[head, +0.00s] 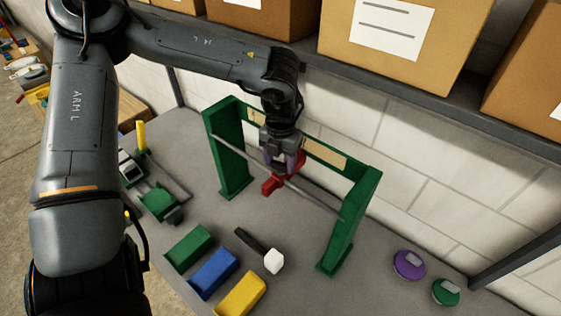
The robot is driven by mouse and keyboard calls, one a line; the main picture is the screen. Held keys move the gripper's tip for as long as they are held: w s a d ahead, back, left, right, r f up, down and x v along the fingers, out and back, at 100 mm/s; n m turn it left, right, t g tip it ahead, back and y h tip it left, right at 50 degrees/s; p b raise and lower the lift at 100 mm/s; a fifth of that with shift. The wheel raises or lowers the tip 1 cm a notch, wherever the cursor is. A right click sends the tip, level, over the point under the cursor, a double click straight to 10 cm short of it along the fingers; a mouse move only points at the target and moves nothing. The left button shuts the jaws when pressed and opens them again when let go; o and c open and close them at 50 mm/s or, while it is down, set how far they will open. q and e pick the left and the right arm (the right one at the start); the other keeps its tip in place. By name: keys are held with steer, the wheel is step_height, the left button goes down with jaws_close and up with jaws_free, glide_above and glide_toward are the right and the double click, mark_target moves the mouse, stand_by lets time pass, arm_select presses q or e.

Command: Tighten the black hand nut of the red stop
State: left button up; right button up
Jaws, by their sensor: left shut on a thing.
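The red stop (272,187) sits on a grey rod (310,197) that runs between the two posts of a green frame (363,205). My left gripper (285,168) comes down from above onto the stop. It is shut at the stop's upper part, where the black hand nut is hidden by the fingers. I cannot tell how far the nut is turned. My right gripper is not in view.
Purple (408,264) and green (446,291) round pieces lie at right. A shelf with cardboard boxes (400,45) overhangs the back.

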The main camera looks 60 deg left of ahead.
mark_target(280, 163)
arm_select(q)
steer(key=shift+m, duration=1.6)
steer(key=o, duration=1)
steer(key=shift+o, duration=0.2)
step_height(280, 163, up, 11)
steer(key=b, duration=0.1)
steer(key=shift+s, duration=0.1)
